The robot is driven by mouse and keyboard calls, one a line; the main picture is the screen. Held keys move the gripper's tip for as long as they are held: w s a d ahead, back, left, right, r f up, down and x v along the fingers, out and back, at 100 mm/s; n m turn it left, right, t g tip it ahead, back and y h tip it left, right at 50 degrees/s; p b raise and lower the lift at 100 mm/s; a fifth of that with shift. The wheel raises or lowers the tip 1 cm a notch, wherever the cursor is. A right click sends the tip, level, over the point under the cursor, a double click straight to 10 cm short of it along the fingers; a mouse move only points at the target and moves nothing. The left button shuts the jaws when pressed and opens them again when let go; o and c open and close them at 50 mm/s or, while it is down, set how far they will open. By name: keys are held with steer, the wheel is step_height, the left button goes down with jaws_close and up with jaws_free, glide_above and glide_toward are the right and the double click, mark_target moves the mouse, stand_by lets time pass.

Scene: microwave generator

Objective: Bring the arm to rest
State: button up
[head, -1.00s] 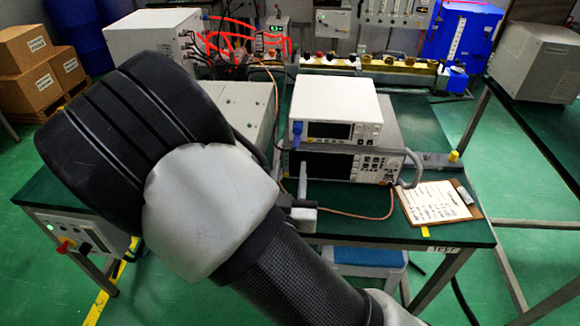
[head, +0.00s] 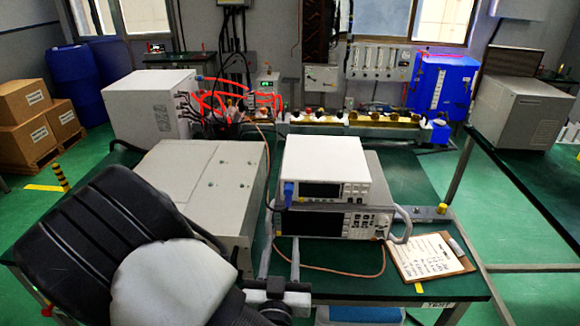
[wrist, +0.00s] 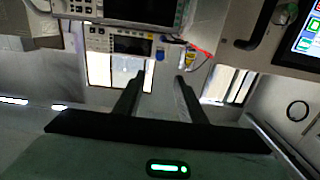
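My arm fills the lower left of the head view, with a black ribbed link and a pale grey joint cover. My gripper (head: 280,252) points forward, low in front of the stacked instruments. In the wrist view my gripper (wrist: 160,78) shows two dark fingers apart with nothing between them, so it is open and empty. The wrist picture is upside down, with the instrument fronts along its top edge. The lower part of my arm is cut off by the head view's bottom edge.
A white instrument (head: 325,165) sits on a wider grey one (head: 322,222) on the green bench. A large grey box (head: 200,175) stands beside my arm. A clipboard (head: 430,257) lies at the bench's front right. A brown cable (head: 345,272) loops along the front.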

step_height(320, 180, up, 12)
steer(key=w+d+r+m+g+y+p, duration=0.1)
steer(key=w+d+m+g+y+p, duration=0.15)
steer(key=g+p, duration=0.45)
steer(key=s+d+r+n+g+h+p, duration=0.1)
steer(key=s+d+r+g, duration=0.4)
steer(key=s+d+r, duration=0.8)
steer(key=s+d+n+h, duration=0.1)
steer(key=s+d+n, duration=0.1)
steer(key=s, duration=0.2)
steer(key=shift+s+r, duration=0.15)
steer(key=shift+r, duration=0.05)
